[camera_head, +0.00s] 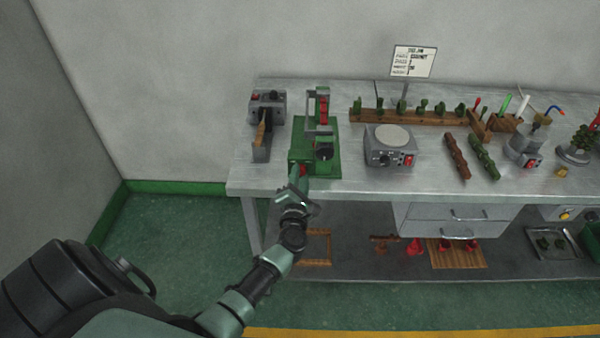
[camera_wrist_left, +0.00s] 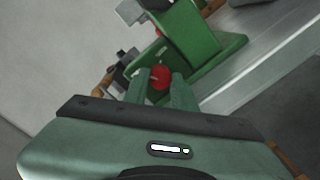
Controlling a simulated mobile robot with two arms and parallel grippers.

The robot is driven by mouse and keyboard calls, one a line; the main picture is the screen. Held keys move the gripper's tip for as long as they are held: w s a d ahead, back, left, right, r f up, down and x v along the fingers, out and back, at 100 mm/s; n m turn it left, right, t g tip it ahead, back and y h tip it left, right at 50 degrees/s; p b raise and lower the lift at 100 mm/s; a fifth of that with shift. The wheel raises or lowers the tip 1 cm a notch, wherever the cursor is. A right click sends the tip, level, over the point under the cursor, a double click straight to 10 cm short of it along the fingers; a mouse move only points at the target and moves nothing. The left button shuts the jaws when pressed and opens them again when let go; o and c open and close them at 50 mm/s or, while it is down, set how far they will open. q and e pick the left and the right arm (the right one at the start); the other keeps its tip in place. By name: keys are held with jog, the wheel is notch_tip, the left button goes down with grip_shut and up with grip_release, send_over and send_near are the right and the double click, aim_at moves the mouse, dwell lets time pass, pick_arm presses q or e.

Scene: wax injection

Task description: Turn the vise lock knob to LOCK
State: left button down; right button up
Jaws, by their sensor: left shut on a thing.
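The green vise machine (camera_head: 328,165) stands near the left front edge of the workbench. Its red knob (camera_head: 304,170) faces the front edge and is mostly covered by my left gripper in the head view. My left gripper (camera_head: 301,176) reaches up to it from the front. In the left wrist view the red knob (camera_wrist_left: 160,77) sits between the two green fingers of my left gripper (camera_wrist_left: 160,88), which are shut on it. The green body (camera_wrist_left: 205,40) rises behind it. I cannot read the knob's lock marking. My right gripper is not in view.
A grey device (camera_head: 268,105) stands left of the vise, and a grey unit with a round plate (camera_head: 392,145) stands to its right. A wooden rack (camera_head: 420,117) with green pieces is behind. A drawer (camera_head: 440,218) hangs below the benchtop. The floor at left is clear.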

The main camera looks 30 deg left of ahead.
pick_arm(q)
jog(key=m+p, duration=0.2)
jog(key=m, duration=0.1)
jog(key=shift+r+m, duration=0.1)
jog(key=shift+m, duration=0.2)
jog(key=m+p, duration=0.2)
jog(key=m, duration=0.1)
jog(key=shift+g, duration=0.4)
jog(key=m+p, duration=0.2)
jog(key=m, duration=0.1)
jog(key=shift+m, duration=0.4)
jog(key=shift+d+m+y+p, duration=0.1)
jog(key=shift+m+y+p, duration=0.4)
jog(key=shift+m, duration=1.3)
jog(key=c, duration=1.1)
grip_release()
jog(key=shift+c, duration=0.2)
jog(key=shift+s+p, duration=0.1)
jog(key=shift+p, duration=0.2)
